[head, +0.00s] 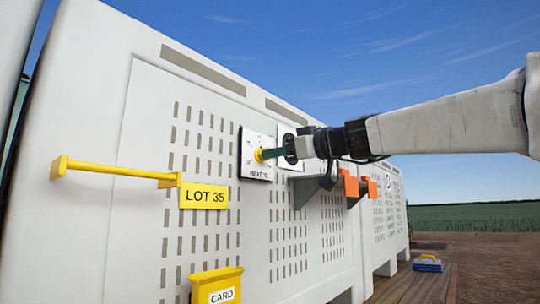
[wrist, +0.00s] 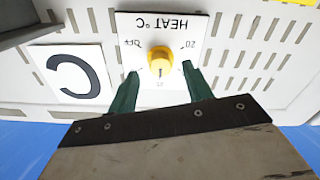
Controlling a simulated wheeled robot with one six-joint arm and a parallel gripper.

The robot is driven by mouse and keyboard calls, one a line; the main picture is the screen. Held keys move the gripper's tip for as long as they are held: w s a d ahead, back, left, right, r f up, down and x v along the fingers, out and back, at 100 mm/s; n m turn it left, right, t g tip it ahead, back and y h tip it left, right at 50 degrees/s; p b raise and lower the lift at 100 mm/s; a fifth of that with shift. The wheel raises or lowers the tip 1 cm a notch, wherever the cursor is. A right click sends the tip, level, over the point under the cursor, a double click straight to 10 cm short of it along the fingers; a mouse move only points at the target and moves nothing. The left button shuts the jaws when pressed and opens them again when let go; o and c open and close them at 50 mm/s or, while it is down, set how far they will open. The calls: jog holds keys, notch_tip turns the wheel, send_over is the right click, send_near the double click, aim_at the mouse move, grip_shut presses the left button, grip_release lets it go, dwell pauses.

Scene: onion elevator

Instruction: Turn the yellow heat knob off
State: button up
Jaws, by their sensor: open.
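The yellow heat knob (wrist: 160,62) sits on a white dial plate (wrist: 190,28) marked HEAT °C, seen upside down in the wrist view. The OFF mark is left of the knob there and a 20 is on the right. A dark line on the knob points toward the bottom of that picture. In the head view the knob (head: 260,155) is on the plate (head: 256,168), partly hidden by my gripper (head: 272,153). My gripper's green fingers (wrist: 160,82) are open, one on each side of the knob. I cannot tell whether they touch it.
A yellow bar handle (head: 115,171), a LOT 35 sign (head: 203,196) and a yellow CARD box (head: 217,285) are on the white panel. A sign with a C (wrist: 72,73) is beside the dial. A grey shelf (head: 312,188) and orange parts (head: 352,187) project at right.

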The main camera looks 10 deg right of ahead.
jog(key=x, duration=0.3)
jog(key=shift+w+a, duration=0.15)
jog(key=shift+a, duration=0.05)
jog(key=shift+c, duration=0.3)
jog(key=c, duration=0.9)
